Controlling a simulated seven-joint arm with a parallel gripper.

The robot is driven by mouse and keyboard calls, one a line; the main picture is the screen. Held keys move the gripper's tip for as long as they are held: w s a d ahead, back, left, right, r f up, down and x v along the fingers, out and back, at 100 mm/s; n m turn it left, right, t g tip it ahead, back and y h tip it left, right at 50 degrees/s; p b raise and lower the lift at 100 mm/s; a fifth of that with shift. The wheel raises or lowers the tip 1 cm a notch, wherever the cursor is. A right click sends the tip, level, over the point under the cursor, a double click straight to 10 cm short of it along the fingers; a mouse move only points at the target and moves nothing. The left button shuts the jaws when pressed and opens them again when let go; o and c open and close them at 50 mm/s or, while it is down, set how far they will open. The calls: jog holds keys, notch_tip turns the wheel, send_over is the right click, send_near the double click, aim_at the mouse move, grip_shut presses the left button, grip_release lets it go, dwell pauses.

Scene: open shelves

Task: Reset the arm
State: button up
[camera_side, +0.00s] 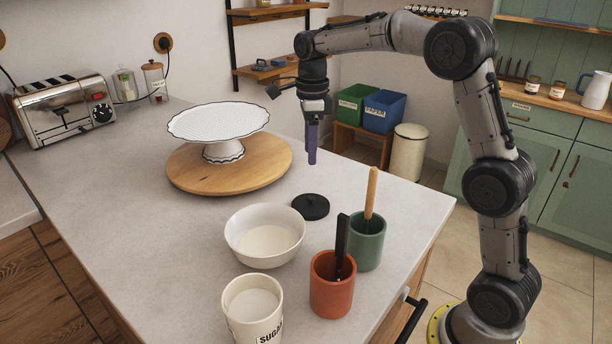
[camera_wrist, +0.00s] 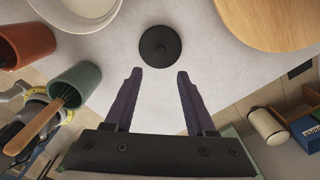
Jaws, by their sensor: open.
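My gripper (camera_side: 312,158) hangs pointing down above the counter, to the right of the wooden turntable. In the wrist view my gripper (camera_wrist: 158,75) has its two purple fingers spread apart with nothing between them.
A white cake stand (camera_side: 218,122) stands on the wooden turntable (camera_side: 190,178). A white bowl (camera_side: 265,235), a sugar canister (camera_side: 252,310), an orange pot (camera_side: 332,290) and a green pot (camera_side: 367,243) with handled tools stand near the front. A toaster (camera_side: 65,108) stands back left. The left counter is clear.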

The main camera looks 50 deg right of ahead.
jog(key=s+a+r+n+t, duration=0.25)
jog(key=s+r+n, duration=0.2)
jog(key=s, duration=0.35)
jog(key=s+a+r+n+t, duration=0.1)
jog(key=s+a+r+n, duration=0.3)
jog(key=s, duration=0.5)
jog(key=s+a+f+n+t, duration=0.2)
jog(key=s+f+n, duration=0.6)
jog(key=n, duration=1)
jog(key=s, duration=0.3)
jog(key=shift+s+f, duration=0.15)
jog(key=shift+s, duration=0.1)
